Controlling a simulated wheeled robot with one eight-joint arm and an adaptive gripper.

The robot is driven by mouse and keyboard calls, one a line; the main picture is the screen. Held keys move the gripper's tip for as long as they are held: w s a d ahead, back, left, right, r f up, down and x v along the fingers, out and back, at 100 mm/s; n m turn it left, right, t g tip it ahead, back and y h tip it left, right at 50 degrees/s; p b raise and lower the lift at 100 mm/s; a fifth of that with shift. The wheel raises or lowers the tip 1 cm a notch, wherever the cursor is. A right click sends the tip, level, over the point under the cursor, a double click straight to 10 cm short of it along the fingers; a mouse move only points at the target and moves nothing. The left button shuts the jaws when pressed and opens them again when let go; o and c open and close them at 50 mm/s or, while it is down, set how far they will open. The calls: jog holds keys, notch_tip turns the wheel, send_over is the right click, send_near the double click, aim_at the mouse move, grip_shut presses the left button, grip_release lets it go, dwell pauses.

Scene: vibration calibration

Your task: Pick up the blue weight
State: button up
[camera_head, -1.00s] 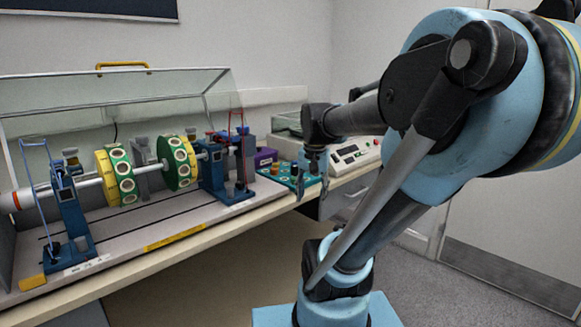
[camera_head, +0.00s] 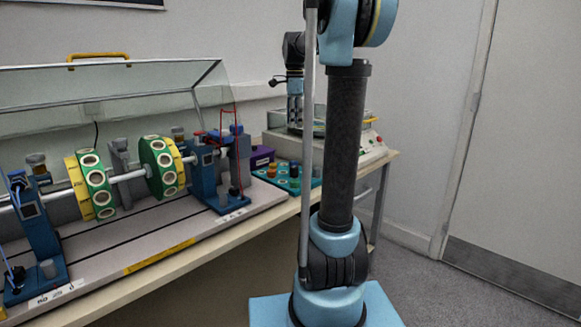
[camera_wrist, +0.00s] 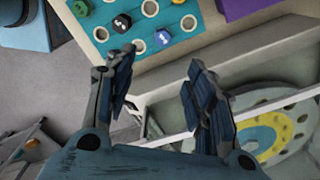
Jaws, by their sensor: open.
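The blue weight (camera_wrist: 162,40) sits in the teal top of a weight tray (camera_wrist: 182,48) in the wrist view, with pale marks on its top. A black weight (camera_wrist: 121,22) and a green weight (camera_wrist: 81,8) sit in line with it. My gripper (camera_wrist: 160,60) is open and empty, with its two fingers spread below the blue weight in the picture and apart from it. I cannot tell the blue weight apart clearly there.
A purple box (camera_head: 262,156) stands behind the tray. A balance machine (camera_head: 375,145) is to its right; its round plate (camera_wrist: 270,135) shows in the wrist view. The rotor rig with green discs (camera_head: 158,168) fills the bench at left. The bench edge drops to open floor.

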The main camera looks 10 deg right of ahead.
send_over(293, 161)
notch_tip(293, 161, down, 11)
jog(key=shift+a+r, duration=0.1)
jog(key=shift+r, duration=0.05)
jog(key=shift+f, duration=3.3)
jog(key=shift+c, duration=0.3)
jog(key=c, duration=0.9)
